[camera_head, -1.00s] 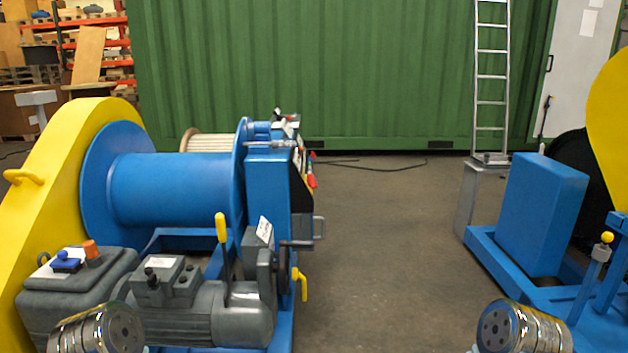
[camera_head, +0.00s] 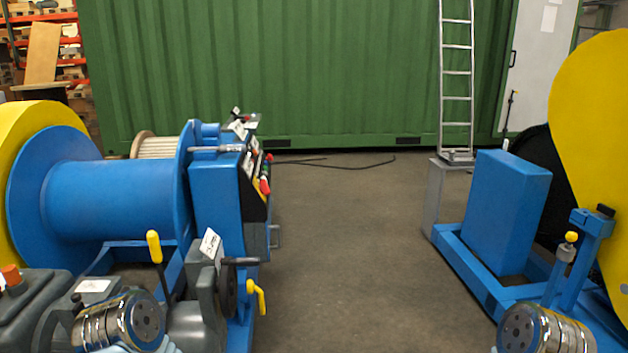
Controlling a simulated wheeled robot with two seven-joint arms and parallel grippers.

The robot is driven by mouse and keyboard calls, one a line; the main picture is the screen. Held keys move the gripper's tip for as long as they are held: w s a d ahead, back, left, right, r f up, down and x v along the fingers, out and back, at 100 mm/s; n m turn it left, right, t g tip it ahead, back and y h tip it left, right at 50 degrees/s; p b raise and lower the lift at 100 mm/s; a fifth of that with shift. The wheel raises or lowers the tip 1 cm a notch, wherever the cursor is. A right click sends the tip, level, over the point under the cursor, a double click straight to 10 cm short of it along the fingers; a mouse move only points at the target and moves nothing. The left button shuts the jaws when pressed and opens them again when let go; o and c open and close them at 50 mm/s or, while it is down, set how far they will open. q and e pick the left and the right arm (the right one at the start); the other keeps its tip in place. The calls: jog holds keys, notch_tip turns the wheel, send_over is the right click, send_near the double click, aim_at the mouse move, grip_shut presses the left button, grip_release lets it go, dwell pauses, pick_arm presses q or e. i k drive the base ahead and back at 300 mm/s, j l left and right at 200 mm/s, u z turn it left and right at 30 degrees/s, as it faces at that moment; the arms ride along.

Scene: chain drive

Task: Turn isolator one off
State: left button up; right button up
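No part in view can be made out for certain as isolator one. A blue winch machine (camera_head: 215,190) with a drum stands at the left. Its side panel (camera_head: 258,185) carries red and yellow controls, seen edge-on and too small to tell apart. A yellow-handled lever (camera_head: 155,248) and a yellow crank handle (camera_head: 257,296) are on its near end. The metal ends of my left arm (camera_head: 118,322) and my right arm (camera_head: 545,330) show at the bottom edge, apart from the controls. The fingers of both grippers are out of view.
A blue frame machine (camera_head: 508,205) with a yellow guard (camera_head: 595,130) stands at the right. A ladder (camera_head: 457,80) leans at a green container (camera_head: 270,70) at the back. The floor (camera_head: 345,240) between the machines is clear except for a dark cable (camera_head: 340,164) near the container.

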aim_at(264, 187)
jog(key=i+l+z, duration=0.4)
jog(key=i, duration=0.3)
jog(key=i+z, duration=0.35)
jog(key=i, duration=0.3)
jog(key=i+l+u, duration=0.1)
jog(key=i+u, duration=0.25)
jog(key=i, duration=0.15)
jog(key=i+l+u, duration=0.2)
jog(key=i+u, duration=0.2)
jog(key=i, duration=0.05)
